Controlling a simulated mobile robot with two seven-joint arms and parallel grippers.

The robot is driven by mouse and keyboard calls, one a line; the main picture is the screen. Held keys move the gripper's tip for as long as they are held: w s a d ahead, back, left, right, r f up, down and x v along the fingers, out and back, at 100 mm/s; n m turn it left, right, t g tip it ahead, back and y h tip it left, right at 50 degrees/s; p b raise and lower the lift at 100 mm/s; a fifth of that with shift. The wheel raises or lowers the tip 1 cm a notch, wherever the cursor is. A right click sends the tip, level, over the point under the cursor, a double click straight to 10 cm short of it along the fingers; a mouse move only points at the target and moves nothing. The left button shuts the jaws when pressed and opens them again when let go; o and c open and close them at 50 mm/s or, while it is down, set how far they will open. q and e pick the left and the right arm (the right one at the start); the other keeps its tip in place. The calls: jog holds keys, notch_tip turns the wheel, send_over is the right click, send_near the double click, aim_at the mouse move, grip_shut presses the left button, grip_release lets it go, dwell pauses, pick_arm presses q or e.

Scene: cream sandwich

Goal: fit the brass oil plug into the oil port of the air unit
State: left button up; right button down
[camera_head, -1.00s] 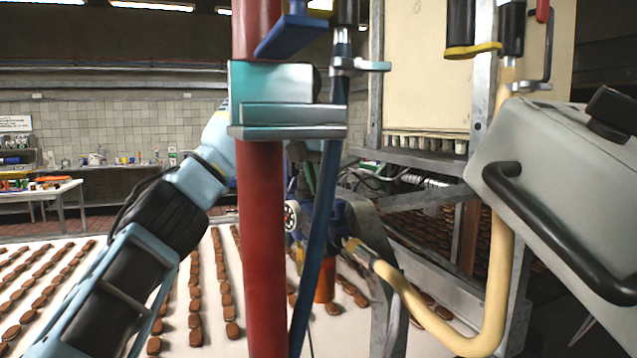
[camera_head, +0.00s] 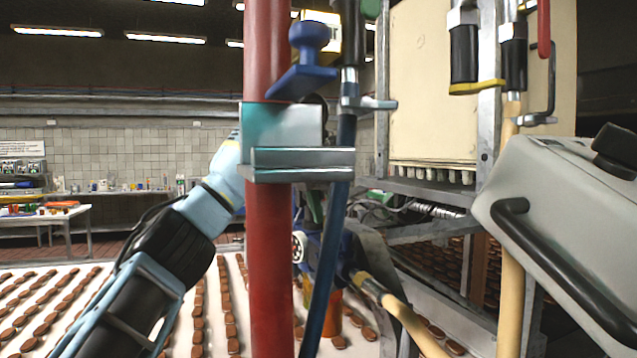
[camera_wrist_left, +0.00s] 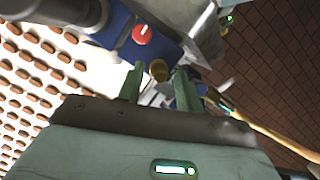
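The blue air unit (camera_head: 325,245) stands behind the red pole in the head view, partly hidden by it and a dark blue hose. In the left wrist view the blue body (camera_wrist_left: 112,30) with a red round part (camera_wrist_left: 142,34) is above my left gripper (camera_wrist_left: 160,66). The gripper's two green fingers are apart. A small brass piece (camera_wrist_left: 158,70), which looks like the oil plug, shows between the fingertips with a gap on each side. I cannot tell its depth. The oil port is not clearly visible. In the head view the pole hides most of this gripper. My right gripper is not in view.
The red pole (camera_head: 268,240) with its metal clamp (camera_head: 300,158) stands close in front. A yellow hose (camera_head: 400,315) runs right of the air unit. A grey box with a handle (camera_head: 560,215) fills the right side. A white conveyor (camera_head: 180,300) carries rows of brown biscuits.

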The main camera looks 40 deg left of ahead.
pick_arm(q)
jog(key=v, duration=1.1)
jog(key=shift+r, duration=0.3)
jog(key=shift+s, duration=0.1)
